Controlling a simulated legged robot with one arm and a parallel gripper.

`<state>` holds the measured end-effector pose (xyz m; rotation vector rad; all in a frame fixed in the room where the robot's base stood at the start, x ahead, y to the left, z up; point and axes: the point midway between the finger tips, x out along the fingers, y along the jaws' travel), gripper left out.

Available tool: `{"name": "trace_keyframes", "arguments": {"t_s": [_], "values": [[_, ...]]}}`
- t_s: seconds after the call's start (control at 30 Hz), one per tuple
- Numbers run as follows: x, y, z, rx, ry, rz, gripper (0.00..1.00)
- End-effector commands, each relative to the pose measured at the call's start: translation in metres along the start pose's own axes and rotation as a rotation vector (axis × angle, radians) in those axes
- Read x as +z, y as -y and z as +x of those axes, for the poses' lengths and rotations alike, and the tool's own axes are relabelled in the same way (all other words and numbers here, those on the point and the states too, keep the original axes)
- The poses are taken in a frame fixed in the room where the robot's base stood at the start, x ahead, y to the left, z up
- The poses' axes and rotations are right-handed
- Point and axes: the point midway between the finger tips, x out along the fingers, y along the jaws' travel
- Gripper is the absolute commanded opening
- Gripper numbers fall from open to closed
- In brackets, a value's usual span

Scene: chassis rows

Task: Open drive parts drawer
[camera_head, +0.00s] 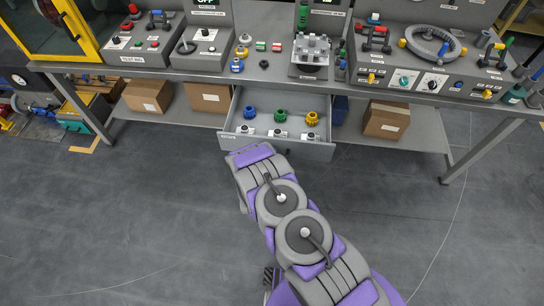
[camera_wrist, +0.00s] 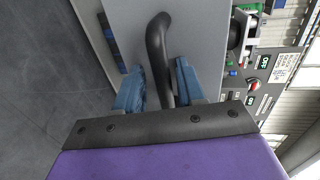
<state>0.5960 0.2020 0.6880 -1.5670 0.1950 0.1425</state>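The drive parts drawer (camera_head: 310,152) is pulled out under the grey bench in the head view. It holds blue, green and yellow gear-like parts (camera_head: 280,115) and several small grey-white parts along its front. My gripper is at the left part of the drawer front; in the head view my arm hides its fingers and the handle. In the wrist view my gripper (camera_wrist: 160,85) has its blue fingers on either side of the dark curved drawer handle (camera_wrist: 157,38). The grey drawer front (camera_wrist: 205,30) is just beyond.
The bench (camera_head: 240,80) carries control panels, a grey fixture (camera_head: 311,55) and a steering wheel (camera_head: 432,42). Cardboard boxes (camera_head: 148,95) (camera_head: 386,120) sit on the lower shelf on both sides of the drawer. A bench leg (camera_head: 480,150) stands at the right. The floor in front is clear.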

Motion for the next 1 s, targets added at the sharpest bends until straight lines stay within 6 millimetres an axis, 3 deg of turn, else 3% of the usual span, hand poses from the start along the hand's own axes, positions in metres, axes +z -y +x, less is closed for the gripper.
{"name": "trace_keyframes", "arguments": {"t_s": [0.27,1.0], "values": [[0.000,0.002,-0.007,-0.002,0.000,0.002,0.39],[0.002,0.000,-0.125,0.001,0.002,-0.002,0.39]]}}
